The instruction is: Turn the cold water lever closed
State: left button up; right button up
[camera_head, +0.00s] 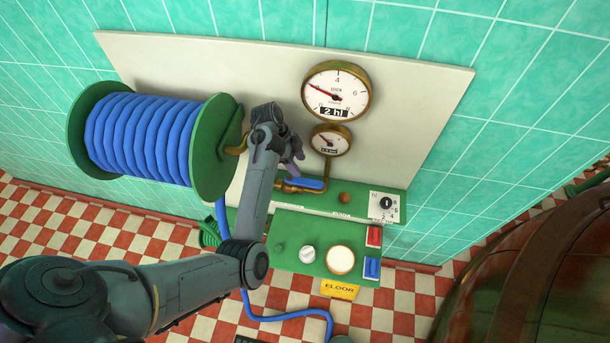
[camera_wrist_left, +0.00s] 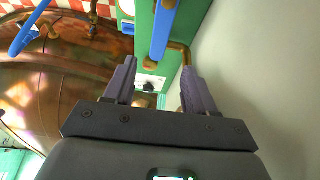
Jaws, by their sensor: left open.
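The cold water lever (camera_head: 306,183) is a blue handle on the brass pipework, low on the wall panel under the gauges. In the head view it lies roughly level, its left part close to my gripper. In the left wrist view the blue lever (camera_wrist_left: 163,28) runs up the picture beyond the fingertips, with brass fittings at its lower end. My left gripper (camera_head: 296,158) is beside the pipe, just above the lever; it is open and empty. Its two dark fingers also show in the wrist view (camera_wrist_left: 158,66), apart from each other. Whether a finger touches the lever is unclear. My right gripper is out of view.
A green hose reel with blue hose (camera_head: 140,135) is left of my forearm. Two brass-rimmed gauges (camera_head: 337,88) (camera_head: 330,140) hang above the lever. A green control box (camera_head: 290,258) with knobs juts out below. A large copper kettle (camera_head: 540,270) stands at right.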

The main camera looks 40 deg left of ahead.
aim_at(310, 182)
pick_arm(q)
jog(key=x, duration=0.9)
jog(key=shift+s+p, duration=0.1)
jog(key=shift+p, duration=0.3)
grip_shut()
